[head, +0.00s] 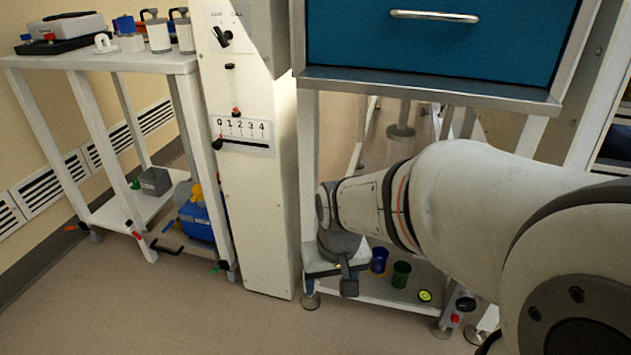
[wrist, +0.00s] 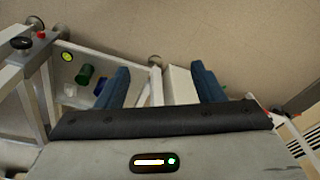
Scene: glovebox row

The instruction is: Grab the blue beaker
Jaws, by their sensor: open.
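The blue beaker (head: 379,259) stands on the low shelf under the blue drawer, just right of my gripper (head: 347,280) in the head view. In the wrist view, a small part of the blue beaker (wrist: 99,87) shows beside the left finger, which hides the rest. The green beaker (head: 400,274) stands to its right; it also shows in the wrist view (wrist: 85,74). My gripper is open and empty, its two fingers (wrist: 162,82) wide apart, with the white shelf post and floor between them.
A yellow-green round item (head: 425,296) lies on the low shelf (head: 360,287) right of the beakers. The drawer unit (head: 435,45) overhangs the shelf. A white column (head: 255,200) stands at left. A white bench (head: 150,64) with containers is farther left. The front floor is clear.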

